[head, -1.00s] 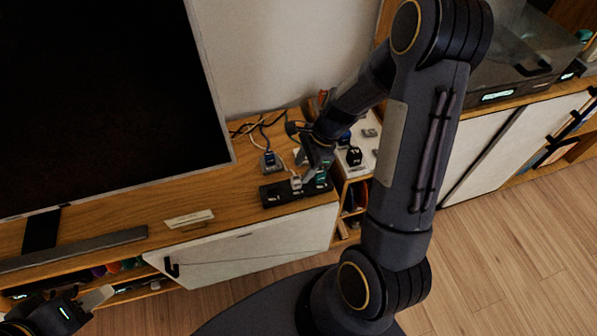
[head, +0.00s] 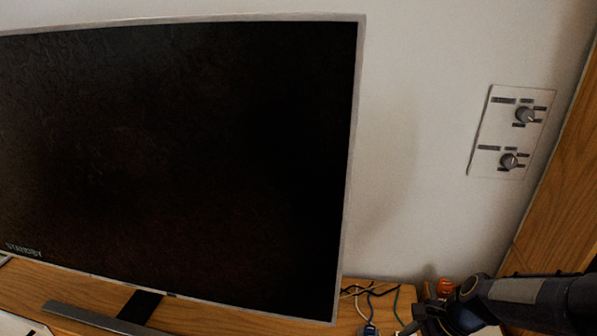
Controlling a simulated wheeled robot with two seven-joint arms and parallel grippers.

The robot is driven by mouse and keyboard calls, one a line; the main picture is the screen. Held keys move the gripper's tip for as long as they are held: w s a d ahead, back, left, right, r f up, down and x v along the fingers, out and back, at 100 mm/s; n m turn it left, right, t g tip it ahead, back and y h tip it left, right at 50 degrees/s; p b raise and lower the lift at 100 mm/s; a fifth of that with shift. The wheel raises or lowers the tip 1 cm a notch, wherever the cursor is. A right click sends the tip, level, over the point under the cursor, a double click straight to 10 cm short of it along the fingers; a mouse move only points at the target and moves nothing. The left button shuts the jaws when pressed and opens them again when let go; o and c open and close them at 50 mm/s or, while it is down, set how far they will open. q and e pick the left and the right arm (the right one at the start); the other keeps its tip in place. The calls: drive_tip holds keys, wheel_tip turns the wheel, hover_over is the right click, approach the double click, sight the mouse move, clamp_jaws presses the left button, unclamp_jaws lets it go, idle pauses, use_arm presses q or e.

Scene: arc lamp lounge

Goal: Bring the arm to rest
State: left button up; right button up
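My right arm comes in from the right edge at the lower right of the head view. Its wrist and gripper (head: 437,318) are low over the wooden cabinet top, close to cables and a small orange item. The fingers are small, dark and partly cut off by the bottom edge, so I cannot tell whether they are open or shut. My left gripper is not in view.
A large dark television (head: 190,165) showing "STANDBY" stands on the wooden cabinet (head: 85,290). A wall panel with two knobs (head: 510,132) is at the upper right. Loose cables (head: 372,292) lie right of the television. The wall between is bare.

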drive_tip(key=s+a+r+n+t+p, duration=0.2)
drive_tip(key=s+r+n+p, duration=0.1)
drive_tip(key=s+r+n, duration=0.4)
drive_tip(key=s+a+r+n+t+p, duration=0.1)
drive_tip(key=s+a+r+n+p, duration=0.2)
drive_tip(key=s+r+n, duration=0.4)
wheel_tip(320, 180, up, 7)
drive_tip(key=shift+s+a+n+t+h+p, duration=0.2)
drive_tip(key=shift+a+n+t+h+p, duration=0.15)
drive_tip(key=shift+n+p, duration=0.2)
drive_tip(key=shift+s+n, duration=0.3)
drive_tip(key=shift+n, duration=0.15)
drive_tip(key=shift+c, duration=0.3)
